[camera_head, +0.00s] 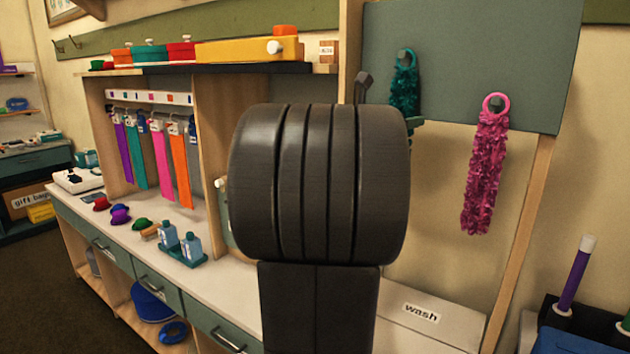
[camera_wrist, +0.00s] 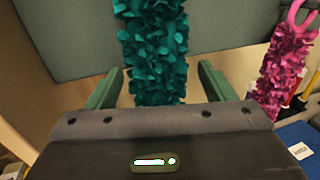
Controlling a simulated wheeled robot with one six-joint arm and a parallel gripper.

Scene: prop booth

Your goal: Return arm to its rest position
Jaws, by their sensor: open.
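My gripper (camera_wrist: 160,84) is open, with one green finger on each side of a teal ruffled garland (camera_wrist: 152,50) in the wrist view. The garland appears between or just beyond the fingers; I cannot tell which, and its lower end is hidden behind the gripper body. In the head view the teal garland (camera_head: 404,88) hangs from a peg on the grey-green board (camera_head: 450,40). My dark arm covers the middle of that view and hides most of my gripper and the garland's lower part.
A pink garland (camera_head: 485,175) hangs by its ring from another peg to the right. Below is a counter (camera_head: 235,285) with bottles (camera_head: 190,246) and a box labelled "wash" (camera_head: 430,318). A shelf unit with hanging ribbons (camera_head: 161,155) stands left. A purple stick (camera_head: 573,280) stands at lower right.

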